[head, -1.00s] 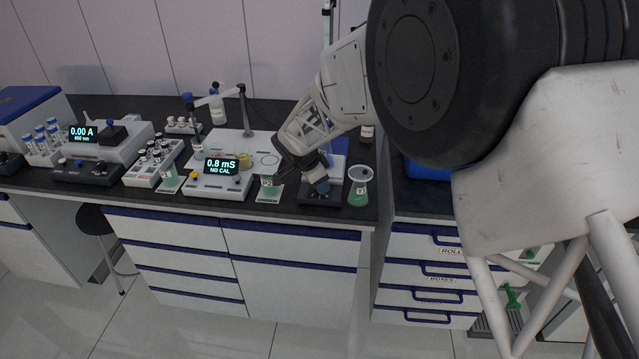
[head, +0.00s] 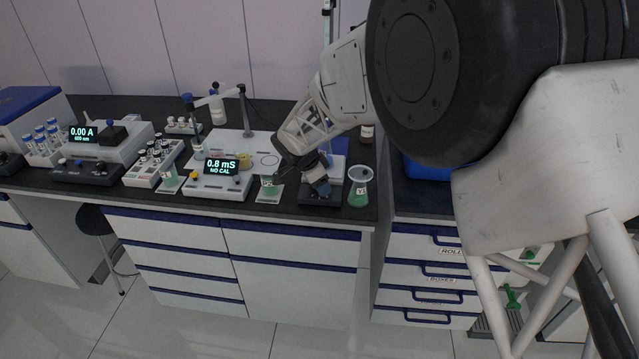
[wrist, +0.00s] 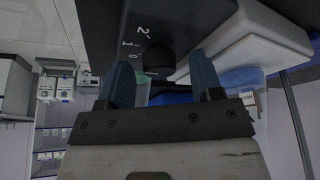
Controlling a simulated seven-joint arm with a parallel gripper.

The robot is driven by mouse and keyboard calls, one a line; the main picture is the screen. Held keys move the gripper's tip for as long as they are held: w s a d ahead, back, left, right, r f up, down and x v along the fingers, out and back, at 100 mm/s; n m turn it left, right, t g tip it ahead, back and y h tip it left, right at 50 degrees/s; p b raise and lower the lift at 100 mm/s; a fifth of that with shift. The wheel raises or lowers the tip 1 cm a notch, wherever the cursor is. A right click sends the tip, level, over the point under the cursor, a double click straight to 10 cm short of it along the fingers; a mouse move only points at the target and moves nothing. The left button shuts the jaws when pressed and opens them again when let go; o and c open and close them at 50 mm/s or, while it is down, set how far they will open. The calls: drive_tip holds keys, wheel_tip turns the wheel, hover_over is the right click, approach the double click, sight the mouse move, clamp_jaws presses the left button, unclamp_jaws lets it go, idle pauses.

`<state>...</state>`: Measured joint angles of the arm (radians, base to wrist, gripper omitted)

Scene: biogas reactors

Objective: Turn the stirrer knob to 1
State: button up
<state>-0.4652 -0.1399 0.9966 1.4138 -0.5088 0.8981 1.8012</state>
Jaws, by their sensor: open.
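The stirrer (head: 337,170) stands near the right end of the bench, with a white body and a dark front panel. The panel (wrist: 110,25) fills the top of the wrist view and bears white marks 2, 1 and 0. The round black stirrer knob (wrist: 160,60) is beside these marks. My gripper (wrist: 163,78) is open, with its blue fingertips apart on either side of the knob. I cannot tell whether they touch it, or where the knob points. In the head view my gripper (head: 320,187) is low over the stirrer's front and hides the knob.
A beaker with green liquid (head: 359,190) stands just right of the stirrer. Another green beaker (head: 269,188) stands on a pale pad to its left. The meter (head: 222,178) reads 0.8 mS. The bench's front edge is close to the stirrer.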

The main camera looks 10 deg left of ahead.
drive_tip(key=v, duration=0.7)
drive_tip(key=shift+r, duration=0.35)
drive_tip(key=shift+s, duration=0.1)
drive_tip(key=s+d+r+n+y, duration=0.1)
drive_tip(key=s+d+r+n, duration=0.2)
drive_tip(key=s+d+r, duration=0.55)
drive_tip(key=s+d+r+n+y, duration=0.1)
drive_tip(key=s+d+r+n, duration=0.1)
drive_tip(key=s+d+r, duration=0.65)
drive_tip(key=s+d+n, duration=0.2)
drive_tip(key=s+d, duration=0.2)
drive_tip(key=s, duration=0.3)
drive_tip(key=s+d+f+n+y, duration=0.1)
drive_tip(key=s+d+n, duration=0.1)
drive_tip(key=s+d, duration=0.3)
drive_tip(key=s+d+n+y, duration=0.1)
drive_tip(key=s+d, duration=0.3)
drive_tip(key=s, duration=0.6)
drive_tip(key=shift+s+d+f+n, duration=0.25)
drive_tip(key=shift+d+f+n, duration=0.1)
drive_tip(key=shift+n, duration=0.35)
